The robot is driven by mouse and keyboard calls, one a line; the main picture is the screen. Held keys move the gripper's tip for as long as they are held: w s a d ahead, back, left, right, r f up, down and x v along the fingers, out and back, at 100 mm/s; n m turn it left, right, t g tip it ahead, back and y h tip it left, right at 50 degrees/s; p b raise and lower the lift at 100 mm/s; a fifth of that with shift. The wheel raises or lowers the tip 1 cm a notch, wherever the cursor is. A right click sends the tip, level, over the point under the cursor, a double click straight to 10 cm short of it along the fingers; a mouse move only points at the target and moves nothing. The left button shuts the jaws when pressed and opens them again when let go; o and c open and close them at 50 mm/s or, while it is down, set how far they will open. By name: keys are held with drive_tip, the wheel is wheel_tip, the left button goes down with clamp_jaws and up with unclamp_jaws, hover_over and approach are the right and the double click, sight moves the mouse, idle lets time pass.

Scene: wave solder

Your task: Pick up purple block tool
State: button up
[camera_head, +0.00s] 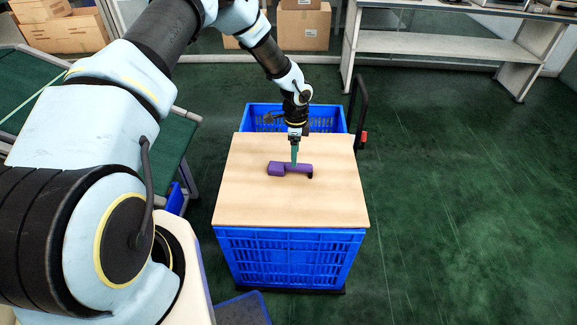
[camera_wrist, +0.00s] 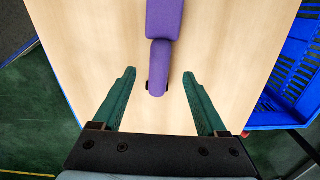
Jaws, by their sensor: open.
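The purple block tool (camera_head: 277,168) lies flat on a light wooden board. In the head view its wide block end is at the left and its narrower part runs right to a dark tip. My gripper (camera_head: 294,163) is over the narrower part and hides a little of it. In the wrist view the purple block tool (camera_wrist: 160,62) runs from the top edge down to between the fingers. My gripper (camera_wrist: 158,76) is open there, with a green finger on each side and a gap to the tool on both sides.
The wooden board (camera_head: 245,205) rests on blue crates (camera_head: 290,258) and is otherwise clear. Another blue crate (camera_head: 325,118) stands behind the board, with a dark cart handle (camera_head: 361,100) at its right. A green-topped table (camera_head: 160,140) stands at the left. Open green floor lies to the right.

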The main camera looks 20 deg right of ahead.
sight(291, 168)
drive_tip(key=shift+f+p, duration=1.1)
drive_tip(key=shift+f, duration=1.75)
clamp_jaws()
